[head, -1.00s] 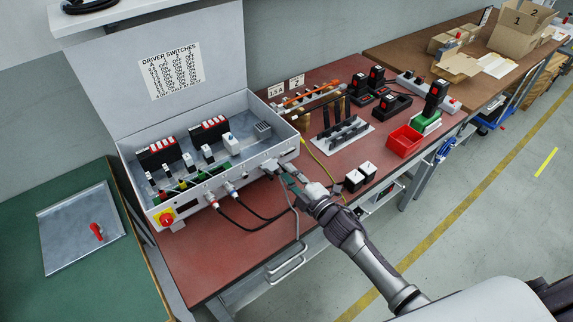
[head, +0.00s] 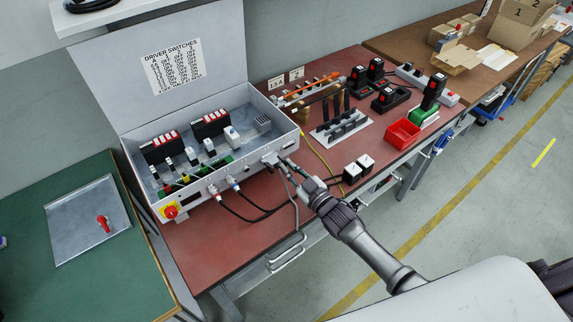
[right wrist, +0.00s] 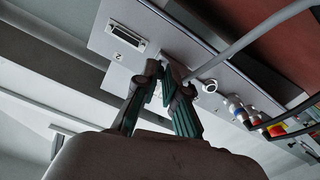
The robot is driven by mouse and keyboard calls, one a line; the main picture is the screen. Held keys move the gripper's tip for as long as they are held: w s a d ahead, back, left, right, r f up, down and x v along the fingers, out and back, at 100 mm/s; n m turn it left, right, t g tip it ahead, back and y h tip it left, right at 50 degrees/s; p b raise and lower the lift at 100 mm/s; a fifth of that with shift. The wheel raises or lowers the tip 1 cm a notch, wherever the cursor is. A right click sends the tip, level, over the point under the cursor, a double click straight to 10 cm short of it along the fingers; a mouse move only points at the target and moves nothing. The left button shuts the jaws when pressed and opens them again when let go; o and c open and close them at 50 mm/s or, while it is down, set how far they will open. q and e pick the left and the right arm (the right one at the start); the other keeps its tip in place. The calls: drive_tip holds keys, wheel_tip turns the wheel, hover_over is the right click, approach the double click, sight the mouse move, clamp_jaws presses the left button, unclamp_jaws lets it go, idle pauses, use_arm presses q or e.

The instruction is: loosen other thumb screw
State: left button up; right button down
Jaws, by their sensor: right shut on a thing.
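The grey plug (head: 270,159) sits on the front wall of the open control box (head: 190,197), with a grey cable (head: 296,205) hanging from it. My right gripper (head: 284,164) is at the right side of this plug. In the right wrist view my right gripper (right wrist: 164,74) has its fingertips close together against the box front (right wrist: 185,45). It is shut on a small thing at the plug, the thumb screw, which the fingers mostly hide. The grey cable (right wrist: 235,45) passes close beside the fingers. My left gripper is not in view.
An empty socket (right wrist: 126,38) marked 2 is beside the fingers. Black cables (head: 240,210) hang from other plugs left of the grey one. The red bench top (head: 215,252) is clear in front.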

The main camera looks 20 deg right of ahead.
drive_tip(key=n+b, duration=0.1)
drive_tip(key=n, duration=0.4)
drive_tip(key=shift+f+n, duration=0.1)
drive_tip(key=shift+n, duration=0.3)
drive_tip(key=n+b, duration=0.1)
drive_tip(key=n, duration=0.3)
drive_tip(key=shift+n+b, duration=0.6)
drive_tip(key=shift+n, duration=0.3)
drive_tip(key=n+b, duration=0.1)
drive_tip(key=n, duration=0.1)
drive_tip(key=n+b, duration=0.1)
drive_tip(key=n, duration=0.2)
drive_tip(key=shift+f+n+b, duration=0.2)
drive_tip(key=shift+n+b, duration=0.1)
drive_tip(key=n, duration=0.2)
drive_tip(key=shift+r+n+b, duration=0.25)
drive_tip(key=shift+n+b, duration=0.05)
drive_tip(key=shift+n, duration=0.1)
drive_tip(key=n+b, duration=0.2)
drive_tip(key=n, duration=0.2)
drive_tip(key=shift+f, duration=0.2)
drive_tip(key=n, duration=0.3)
drive_tip(key=shift+b, duration=0.35)
drive_tip(key=n, duration=0.3)
drive_tip(key=shift+r, duration=0.25)
drive_tip(key=c, duration=1.5)
unclamp_jaws()
